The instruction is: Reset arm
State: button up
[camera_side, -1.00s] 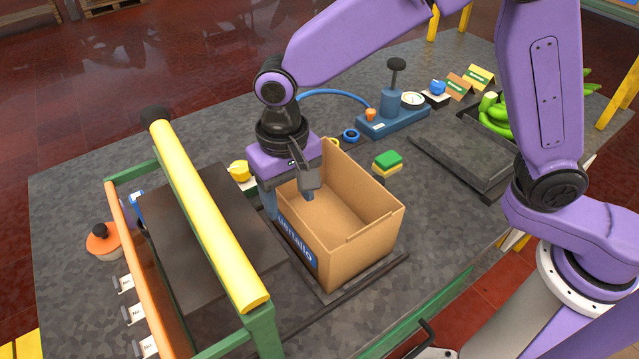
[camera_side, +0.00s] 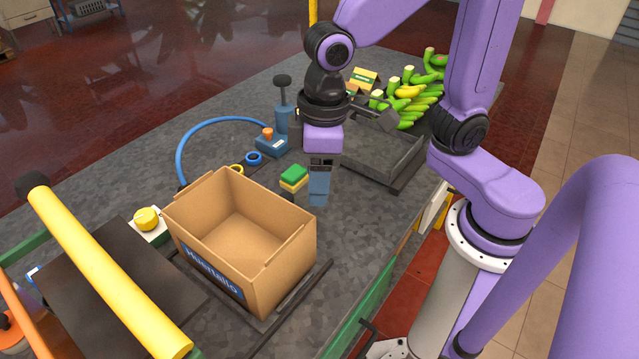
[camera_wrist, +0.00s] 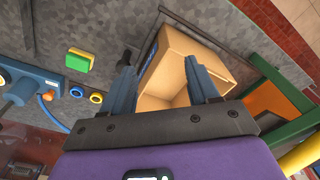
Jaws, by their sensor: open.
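My gripper (camera_side: 320,190) is empty and hangs over the grey table, pointing down, to the right of the cardboard box and close beside the green and yellow sponge in the side view. In the wrist view my gripper (camera_wrist: 160,64) shows two blue fingers spread apart with nothing held between them. The open cardboard box (camera_side: 280,262) looks empty and stands on a dark tray at the lower middle left. The box also shows beyond the fingers in the wrist view (camera_wrist: 165,72).
Green bananas (camera_side: 415,95) lie at the back right behind an empty dark tray (camera_side: 370,160). A green and yellow sponge (camera_side: 293,178), a blue pump device (camera_side: 272,146) with a hose, and a yellow-barred rack (camera_side: 105,265) also stand on the table (camera_side: 130,165).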

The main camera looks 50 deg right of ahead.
jog(key=s+d+f+n, duration=0.1)
jog(key=s+d+n, duration=0.3)
jog(key=s+d, duration=0.5)
jog(key=shift+s+d+f+n, duration=0.2)
jog(key=shift+s+d+n, duration=0.2)
jog(key=shift+d, duration=0.7)
